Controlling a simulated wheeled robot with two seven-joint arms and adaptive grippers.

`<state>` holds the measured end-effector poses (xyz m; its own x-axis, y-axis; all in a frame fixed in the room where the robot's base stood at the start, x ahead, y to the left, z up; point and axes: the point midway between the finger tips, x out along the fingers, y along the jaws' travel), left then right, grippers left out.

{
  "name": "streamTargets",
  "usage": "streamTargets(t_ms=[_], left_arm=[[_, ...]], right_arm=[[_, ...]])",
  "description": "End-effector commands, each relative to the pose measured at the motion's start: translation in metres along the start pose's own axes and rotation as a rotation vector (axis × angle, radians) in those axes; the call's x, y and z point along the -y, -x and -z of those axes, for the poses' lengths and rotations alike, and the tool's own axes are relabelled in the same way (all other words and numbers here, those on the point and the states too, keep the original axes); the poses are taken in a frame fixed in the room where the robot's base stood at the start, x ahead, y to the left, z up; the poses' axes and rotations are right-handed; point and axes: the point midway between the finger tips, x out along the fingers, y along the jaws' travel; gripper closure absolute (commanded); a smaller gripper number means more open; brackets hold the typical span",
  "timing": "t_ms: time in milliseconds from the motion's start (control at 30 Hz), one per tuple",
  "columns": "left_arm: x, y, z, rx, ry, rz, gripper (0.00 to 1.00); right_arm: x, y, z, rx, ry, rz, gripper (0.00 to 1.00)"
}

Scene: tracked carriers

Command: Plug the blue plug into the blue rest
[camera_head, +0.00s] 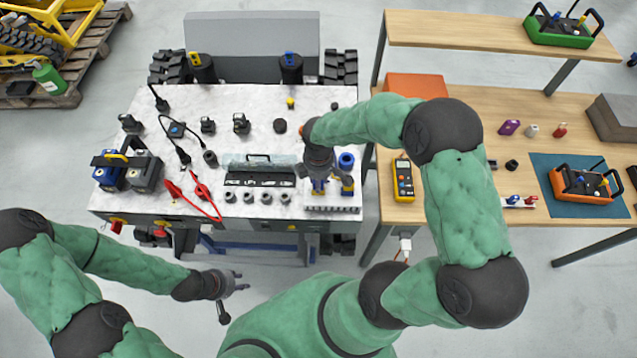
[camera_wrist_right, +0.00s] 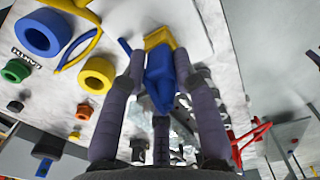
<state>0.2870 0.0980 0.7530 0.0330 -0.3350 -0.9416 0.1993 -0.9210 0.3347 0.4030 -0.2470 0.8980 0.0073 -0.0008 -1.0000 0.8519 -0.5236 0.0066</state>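My right gripper (camera_head: 319,182) is at the white rack (camera_head: 333,209) on the right front of the marble bench. In the right wrist view, its fingers (camera_wrist_right: 160,68) close on both sides of a blue plug (camera_wrist_right: 161,82). A yellow piece (camera_wrist_right: 160,38) shows just past the plug; I cannot tell if it belongs to it. A blue ring (camera_wrist_right: 40,33) stands to the left, apart from the plug; it seems to be the blue cylinder (camera_head: 346,161) in the head view. I cannot tell which part is the blue rest. My left gripper (camera_head: 228,284) is open and empty before the bench.
A yellow ring (camera_wrist_right: 97,75) and a green ring (camera_wrist_right: 15,70) are near the blue ring. Black holders with yellow (camera_head: 203,70) and blue (camera_head: 291,70) tops stand at the bench's back. A black tray (camera_head: 258,180) and red leads (camera_head: 195,192) lie left of the rack.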

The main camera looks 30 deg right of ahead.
Motion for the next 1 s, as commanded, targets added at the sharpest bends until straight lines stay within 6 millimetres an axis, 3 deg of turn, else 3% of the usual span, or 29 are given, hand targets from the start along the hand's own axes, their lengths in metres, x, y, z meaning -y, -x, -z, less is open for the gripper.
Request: streamTargets(t_ms=[233,1000], left_arm=[[-0.001,0.002,0.000,0.000,0.000,0.000,0.69],[-0.007,0.019,-0.001,0.000,0.000,0.000,0.69]], right_arm=[[0.007,-0.001,-0.001,0.006,0.002,0.017,1.00],[0.005,0.023,0.000,0.005,0.001,0.013,1.00]])
